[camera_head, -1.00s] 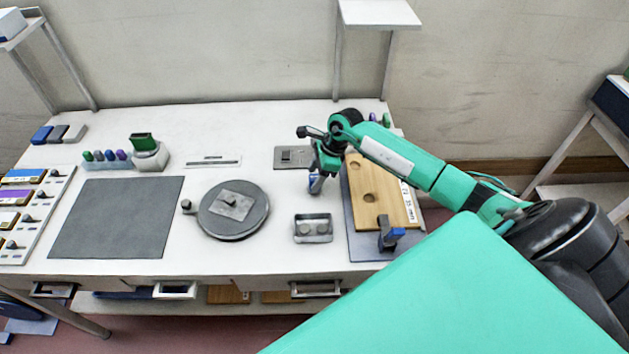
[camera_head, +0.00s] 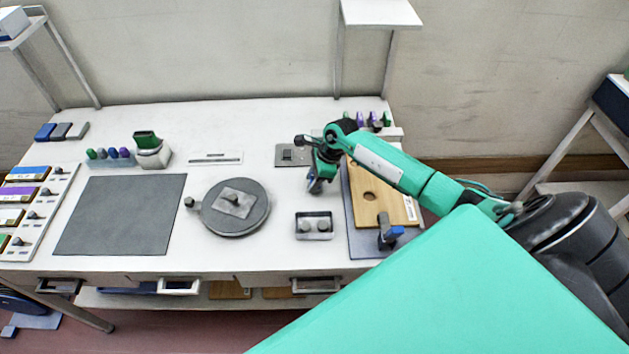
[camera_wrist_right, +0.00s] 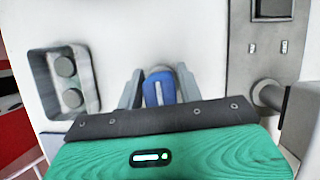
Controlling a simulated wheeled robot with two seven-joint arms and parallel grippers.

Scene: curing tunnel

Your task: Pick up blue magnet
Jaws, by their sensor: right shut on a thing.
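The blue magnet (camera_wrist_right: 158,87) sits between the two fingers of my right gripper (camera_wrist_right: 158,92) in the right wrist view. It is blue with a pale stripe down its middle. The right gripper is shut on it. In the head view my right gripper (camera_head: 316,184) is over the white table, just left of the wooden board; the magnet is mostly hidden there. I cannot tell whether the magnet still touches the table. My left gripper is not in view.
A metal tray with two round knobs (camera_head: 299,237) lies in front of the right gripper. The wooden board (camera_head: 385,190) with a clamp (camera_head: 388,235) is to its right. A round grey turntable (camera_head: 222,222) and a dark mat (camera_head: 120,215) lie to the left.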

